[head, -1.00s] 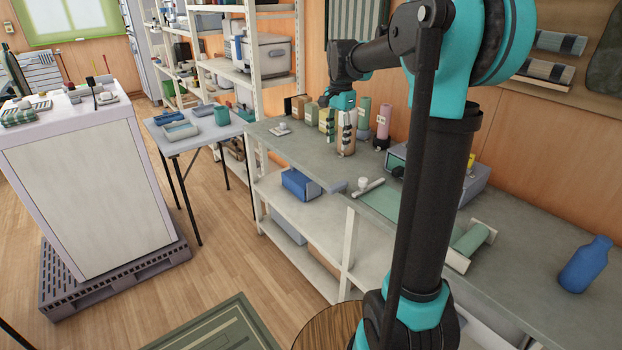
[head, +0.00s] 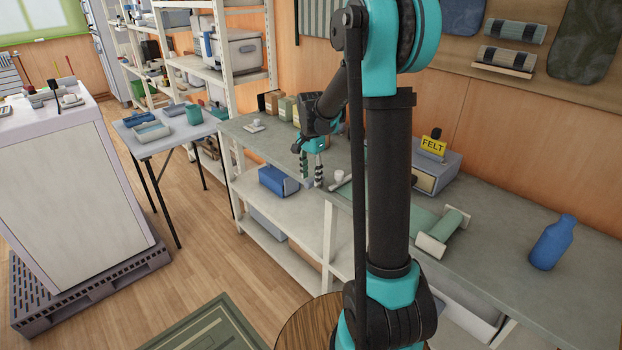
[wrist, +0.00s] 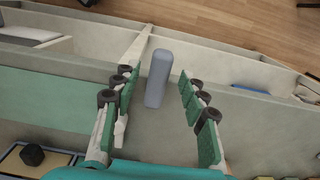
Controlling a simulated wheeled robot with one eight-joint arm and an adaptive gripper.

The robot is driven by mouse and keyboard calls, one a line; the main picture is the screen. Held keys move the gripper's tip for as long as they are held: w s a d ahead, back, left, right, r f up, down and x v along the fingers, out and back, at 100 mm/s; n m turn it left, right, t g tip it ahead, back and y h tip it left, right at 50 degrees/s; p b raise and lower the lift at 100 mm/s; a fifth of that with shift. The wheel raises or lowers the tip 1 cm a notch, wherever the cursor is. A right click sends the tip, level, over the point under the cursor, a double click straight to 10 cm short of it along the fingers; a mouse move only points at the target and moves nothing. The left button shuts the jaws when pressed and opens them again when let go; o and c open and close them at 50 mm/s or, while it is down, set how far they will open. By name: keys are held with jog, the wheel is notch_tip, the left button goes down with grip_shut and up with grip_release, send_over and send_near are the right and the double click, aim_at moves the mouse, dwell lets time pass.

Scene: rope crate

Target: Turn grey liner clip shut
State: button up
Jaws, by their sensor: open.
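The grey liner clip (wrist: 158,78) is a short, rounded blue-grey bar in the wrist view. It lies at the front edge of the bench, with its long side pointing across that edge. My gripper (wrist: 157,92) is open, with one green-padded finger on each side of the clip and a visible gap on both sides. In the head view my gripper (head: 311,182) points down at the bench's front edge, and its fingers largely hide the clip there.
A green mat (wrist: 45,98) and a small white piece (wrist: 121,130) lie left of the clip in the wrist view. A drawer box with a FELT sign (head: 437,165), a green roll (head: 450,225) and a blue bottle (head: 553,243) stand further right. A blue bin (head: 278,181) sits on the shelf below.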

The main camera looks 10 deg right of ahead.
jog(key=shift+f, duration=0.7)
jog(key=shift+c, duration=0.6)
grip_shut()
